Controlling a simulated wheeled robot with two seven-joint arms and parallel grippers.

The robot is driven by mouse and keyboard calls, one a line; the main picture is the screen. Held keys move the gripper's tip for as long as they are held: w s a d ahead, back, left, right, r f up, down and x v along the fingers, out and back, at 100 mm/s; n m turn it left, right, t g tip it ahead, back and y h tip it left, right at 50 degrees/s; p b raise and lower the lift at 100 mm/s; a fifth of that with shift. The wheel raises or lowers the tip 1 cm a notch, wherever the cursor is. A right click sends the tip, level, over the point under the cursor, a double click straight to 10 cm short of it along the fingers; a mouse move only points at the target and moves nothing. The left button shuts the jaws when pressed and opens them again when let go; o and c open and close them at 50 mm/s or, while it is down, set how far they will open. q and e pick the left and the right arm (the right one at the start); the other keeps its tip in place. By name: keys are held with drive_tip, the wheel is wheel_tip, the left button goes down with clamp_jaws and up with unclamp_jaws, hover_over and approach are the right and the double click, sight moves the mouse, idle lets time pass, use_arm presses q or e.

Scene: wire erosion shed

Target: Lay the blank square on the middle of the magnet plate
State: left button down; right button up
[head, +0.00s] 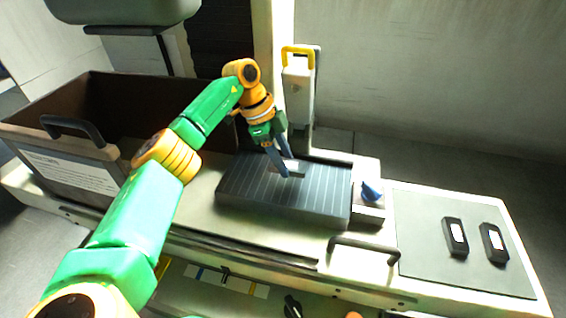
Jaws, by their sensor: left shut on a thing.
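The magnet plate (245,196) is a dark grey block with thin light stripes, set on the pale machine bed in the middle of the head view. My left gripper (285,172) points down over the upper middle of the plate. It is shut on the blank (291,163), a small pale grey piece that shows at the fingertips. The fingers hide part of the blank. I cannot tell whether it touches the plate or is just above it. My right gripper is not in view.
A brown open bin (110,152) with a black handle stands at the left. A blue knob (371,190) sits just right of the plate, and a black handle bar (362,246) is in front. Two dark blocks (455,237) lie on a grey mat (425,245) at the right.

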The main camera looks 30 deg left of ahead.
use_arm(q)
drive_tip(key=f, duration=0.2)
drive_tip(key=f+p, duration=0.1)
drive_tip(key=shift+w+a+f, duration=0.15)
drive_tip(key=shift+a+f, duration=0.05)
drive_tip(key=shift+f, duration=0.15)
drive_tip(key=shift+c, duration=1.7)
unclamp_jaws()
drive_tip(key=shift+r, duration=0.1)
drive_tip(key=v, duration=0.7)
drive_tip(key=shift+r+b, duration=0.2)
drive_tip(key=shift+b, duration=0.2)
drive_tip(key=shift+a, duration=0.1)
